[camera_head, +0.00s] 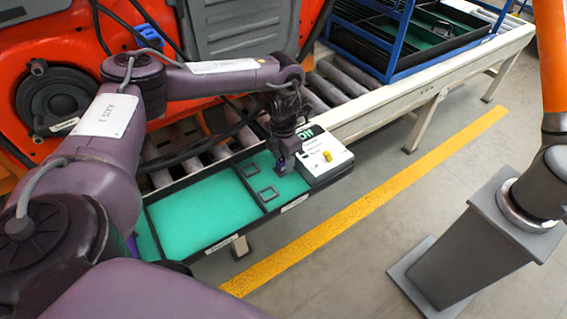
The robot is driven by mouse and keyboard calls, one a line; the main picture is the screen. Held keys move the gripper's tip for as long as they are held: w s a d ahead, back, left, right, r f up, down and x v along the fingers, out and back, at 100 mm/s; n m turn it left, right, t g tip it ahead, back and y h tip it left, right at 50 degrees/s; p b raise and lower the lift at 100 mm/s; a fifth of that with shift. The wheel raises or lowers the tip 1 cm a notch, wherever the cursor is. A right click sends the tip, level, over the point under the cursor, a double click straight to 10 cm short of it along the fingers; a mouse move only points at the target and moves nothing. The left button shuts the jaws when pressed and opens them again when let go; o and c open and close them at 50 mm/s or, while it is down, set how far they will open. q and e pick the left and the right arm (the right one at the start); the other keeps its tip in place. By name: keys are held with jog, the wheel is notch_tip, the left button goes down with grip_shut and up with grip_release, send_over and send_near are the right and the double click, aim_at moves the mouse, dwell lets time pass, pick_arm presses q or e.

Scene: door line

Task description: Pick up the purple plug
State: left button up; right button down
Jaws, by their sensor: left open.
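My left arm reaches in from the left, and its dark gripper (283,158) points down over the right part of a green-floored tray (190,218). A small purple piece, which looks like the purple plug (281,168), shows right at the fingertips. The fingers cover part of it, and I cannot tell whether they touch it. The left gripper is open. Another bit of purple (133,245) shows at the tray's left end, mostly hidden by my arm; I cannot tell what it is. My right gripper is not in view.
A white box with a yellow button (326,156) stands at the tray's right end. An orange-red door panel (75,50) is behind. A roller conveyor (400,95) holds a blue rack. A grey post (490,240) stands at right.

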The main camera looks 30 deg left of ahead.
aim_at(283, 158)
pick_arm(q)
jog(key=shift+f, duration=0.1)
grip_shut()
dwell(0.5)
